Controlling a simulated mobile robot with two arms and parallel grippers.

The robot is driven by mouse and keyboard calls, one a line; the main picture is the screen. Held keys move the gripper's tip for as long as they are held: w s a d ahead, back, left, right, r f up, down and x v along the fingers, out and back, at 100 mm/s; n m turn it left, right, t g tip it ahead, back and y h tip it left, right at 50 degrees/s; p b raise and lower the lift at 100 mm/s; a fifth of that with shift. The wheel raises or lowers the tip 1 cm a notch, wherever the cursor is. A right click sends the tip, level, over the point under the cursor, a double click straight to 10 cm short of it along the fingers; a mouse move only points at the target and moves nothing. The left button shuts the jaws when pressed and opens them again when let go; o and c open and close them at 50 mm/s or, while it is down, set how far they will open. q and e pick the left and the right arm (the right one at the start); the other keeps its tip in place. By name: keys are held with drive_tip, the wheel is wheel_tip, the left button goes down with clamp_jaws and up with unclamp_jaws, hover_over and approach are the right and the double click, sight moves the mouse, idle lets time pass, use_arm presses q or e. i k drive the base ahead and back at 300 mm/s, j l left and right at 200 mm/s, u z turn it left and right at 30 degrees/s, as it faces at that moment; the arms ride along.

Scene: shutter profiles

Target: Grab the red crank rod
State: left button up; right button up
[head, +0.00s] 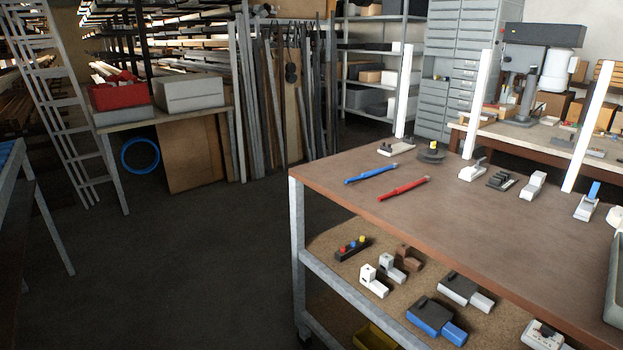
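The red crank rod (403,189) lies flat on the brown top of the workbench (480,240), near its left part. A similar blue rod (371,174) lies just behind it and to its left, apart from it. Both slant, with their right ends farther back. Neither of my grippers is in the head view, and nothing touches the red rod.
Several small profile samples, such as a white one (533,186), stand along the bench's back edge beside white upright posts (404,92). A lower shelf (330,243) holds more blocks. A grey bin (615,285) is at the right edge. Open floor (190,260) lies left.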

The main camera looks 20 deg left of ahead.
sight(404, 188)
drive_tip(key=i+l+u, duration=0.15)
drive_tip(key=l+u, duration=0.8)
drive_tip(key=l, duration=1.5)
drive_tip(key=i+j+z, duration=0.15)
drive_tip(key=z, duration=0.45)
